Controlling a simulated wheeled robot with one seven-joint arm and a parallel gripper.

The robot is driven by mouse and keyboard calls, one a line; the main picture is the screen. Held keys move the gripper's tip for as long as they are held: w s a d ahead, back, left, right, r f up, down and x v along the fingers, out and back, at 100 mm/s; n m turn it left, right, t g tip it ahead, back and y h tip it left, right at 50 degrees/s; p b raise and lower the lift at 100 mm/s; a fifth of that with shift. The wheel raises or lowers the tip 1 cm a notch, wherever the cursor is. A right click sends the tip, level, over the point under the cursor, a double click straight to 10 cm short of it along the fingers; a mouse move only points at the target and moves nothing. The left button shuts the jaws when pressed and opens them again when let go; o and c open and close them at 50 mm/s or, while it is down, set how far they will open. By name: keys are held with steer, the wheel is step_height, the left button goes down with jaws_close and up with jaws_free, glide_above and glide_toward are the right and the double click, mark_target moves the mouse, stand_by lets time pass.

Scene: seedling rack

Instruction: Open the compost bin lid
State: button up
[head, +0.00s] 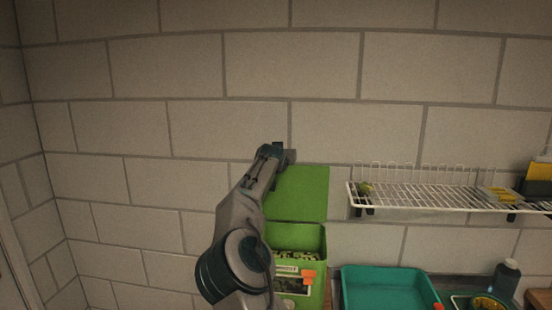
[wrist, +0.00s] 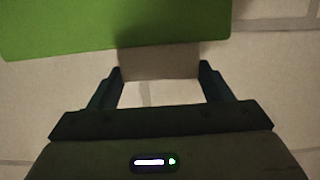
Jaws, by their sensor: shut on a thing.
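The green compost bin (head: 316,243) stands low in the head view, with dark and pale scraps showing inside its open top. Its flat green lid (head: 305,195) stands raised, roughly upright, above the back of the bin in front of the wall. The lid also fills the upper left of the wrist view (wrist: 70,28). My gripper (head: 283,155) is at the lid's upper edge. In the wrist view its two fingers are shut on a grey-brown lid handle (wrist: 158,62) at the lid's edge. My arm hides the bin's left side and part of the lid.
A white wire rack (head: 430,189) is mounted on the block wall to the right, with small items on it. A teal tray (head: 385,272) lies below it, beside the bin. A dark bottle (head: 505,277) stands at the lower right. The wall left of my arm is bare.

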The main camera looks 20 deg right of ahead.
steer(key=shift+w+r, duration=0.1)
steer(key=shift+r, duration=0.45)
steer(key=o, duration=1.2)
steer(key=shift+o, duration=1)
steer(key=b+v, duration=0.6)
steer(key=v, duration=0.8)
steer(key=shift+f, duration=0.25)
steer(key=shift+a, duration=0.1)
